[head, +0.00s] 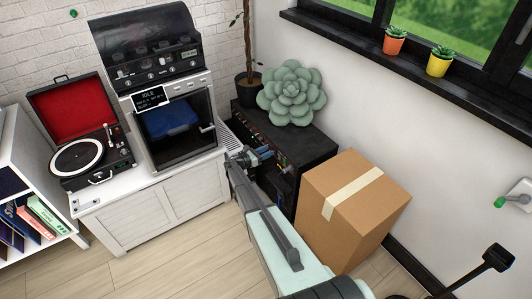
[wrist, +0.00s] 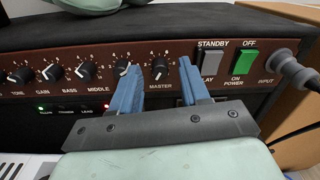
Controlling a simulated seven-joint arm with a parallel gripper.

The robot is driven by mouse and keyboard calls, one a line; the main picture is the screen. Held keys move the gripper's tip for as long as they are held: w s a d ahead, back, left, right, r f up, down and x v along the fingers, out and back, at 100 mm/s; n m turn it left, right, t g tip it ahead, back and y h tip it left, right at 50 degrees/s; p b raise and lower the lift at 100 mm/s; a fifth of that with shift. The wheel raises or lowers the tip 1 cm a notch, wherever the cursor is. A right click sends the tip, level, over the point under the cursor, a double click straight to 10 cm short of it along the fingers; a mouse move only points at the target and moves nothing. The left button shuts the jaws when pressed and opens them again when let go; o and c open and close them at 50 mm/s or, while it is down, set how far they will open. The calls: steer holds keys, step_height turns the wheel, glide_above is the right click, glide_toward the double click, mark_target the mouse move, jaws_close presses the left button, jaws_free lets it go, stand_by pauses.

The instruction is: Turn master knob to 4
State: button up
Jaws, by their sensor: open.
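The master knob (wrist: 159,68) is a small black knob with a pale pointer mark, above the "MASTER" label on the amplifier's brown panel (wrist: 182,91). The number it points to is too small to read. My gripper (wrist: 160,72) is open, with one blue finger on each side of this knob in the picture. I cannot tell whether either finger touches it. The left finger partly covers the neighbouring knob (wrist: 121,68). In the head view the black amplifier (head: 300,150) stands against the wall. My gripper (head: 252,157) is at its front, and the knob cannot be made out there.
More knobs, such as the middle knob (wrist: 86,71), line the panel to the left. A grey standby switch (wrist: 210,64), a green power switch (wrist: 245,63) and a plugged-in cable (wrist: 285,64) are to the right. A cardboard box (head: 370,215) stands beside the amplifier. A succulent (head: 292,92) sits on top.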

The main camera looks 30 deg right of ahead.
steer(key=shift+c, duration=0.4)
jaws_close()
steer(key=shift+m, duration=0.4)
steer(key=m+t, duration=0.1)
steer(key=m, duration=2.1)
steer(key=shift+s, duration=0.1)
steer(key=shift+m, duration=0.4)
